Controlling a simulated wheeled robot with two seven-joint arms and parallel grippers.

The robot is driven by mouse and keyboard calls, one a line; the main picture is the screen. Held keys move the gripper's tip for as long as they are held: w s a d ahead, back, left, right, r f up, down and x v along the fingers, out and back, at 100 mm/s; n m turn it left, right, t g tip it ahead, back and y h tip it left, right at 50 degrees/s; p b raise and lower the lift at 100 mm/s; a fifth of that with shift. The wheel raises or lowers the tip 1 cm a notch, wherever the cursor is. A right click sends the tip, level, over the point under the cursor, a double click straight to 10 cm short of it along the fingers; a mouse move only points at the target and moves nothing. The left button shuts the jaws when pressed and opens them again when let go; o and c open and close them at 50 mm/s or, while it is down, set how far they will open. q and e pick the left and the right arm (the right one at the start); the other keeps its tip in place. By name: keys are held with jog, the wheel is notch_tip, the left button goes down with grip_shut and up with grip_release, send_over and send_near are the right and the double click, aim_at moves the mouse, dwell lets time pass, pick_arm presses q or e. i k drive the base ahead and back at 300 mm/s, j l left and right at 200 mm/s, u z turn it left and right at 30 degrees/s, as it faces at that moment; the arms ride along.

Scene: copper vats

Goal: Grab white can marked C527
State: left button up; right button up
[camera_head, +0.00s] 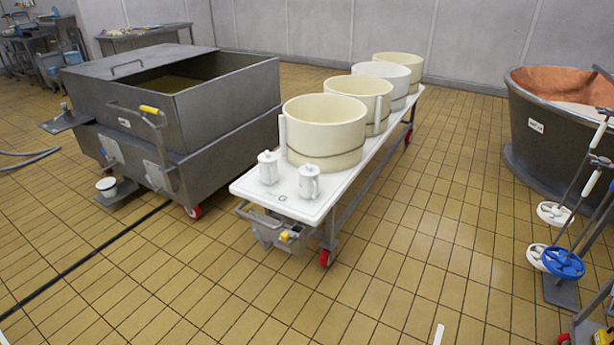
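Two small white lidded cans stand upright on the near end of a long white wheeled table (345,190). The left can (268,170) is a little farther back, and the right can (309,184) has a handle on its side. No marking can be read on either can, so I cannot tell which is C527. The two cans stand apart, in front of the nearest cream tub (325,130). Neither of my grippers can be made out in the head view.
More round tubs stand behind on the table. A grey steel vat (225,120) on wheels is to the left, with a black line on the floor nearby. A copper-lined vat (540,125) and blue-and-white wheel-headed tools (562,262) are at right. Tiled floor in front is mostly clear.

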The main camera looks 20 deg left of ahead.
aim_at(269, 171)
jog(key=j+z, duration=0.1)
jog(key=j, duration=0.35)
jog(key=k+j+z, duration=0.15)
jog(key=j, duration=0.3)
jog(key=j+z, duration=0.1)
jog(key=j, duration=0.35)
jog(key=k+j+z, duration=0.15)
jog(key=j, duration=0.25)
jog(key=j+z, duration=0.1)
jog(key=j, duration=0.35)
jog(key=k, duration=0.05)
